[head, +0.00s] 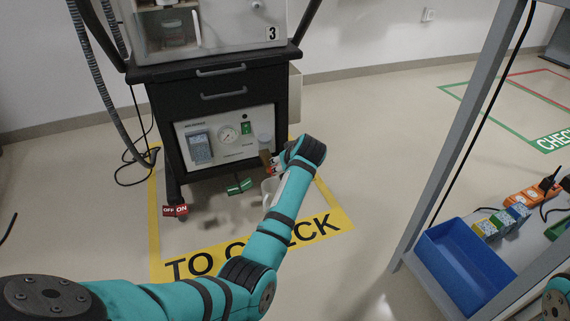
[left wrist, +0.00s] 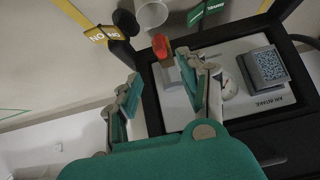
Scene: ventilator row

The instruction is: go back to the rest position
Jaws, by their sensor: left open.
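My left arm reaches forward in the head view, and its gripper (head: 272,165) is near the front panel (head: 230,150) of ventilator cart 3, partly hidden by the wrist. In the left wrist view the left gripper (left wrist: 163,95) has its two fingers spread apart with nothing held between them. The panel (left wrist: 262,105), with a round gauge (left wrist: 229,88) and a grey display box (left wrist: 265,68), lies beyond the right finger. A red-topped part (left wrist: 162,46) shows past the fingers. Only a small piece of my right arm shows at the bottom right of the head view.
Red OFF/ON tag (head: 175,210) and green tag (head: 239,186) sit low at the cart. A whitish cup-like part (head: 270,190) is beside my forearm. A grey rack post (head: 455,140) and blue bin (head: 465,258) stand at right. Floor between cart and rack is clear.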

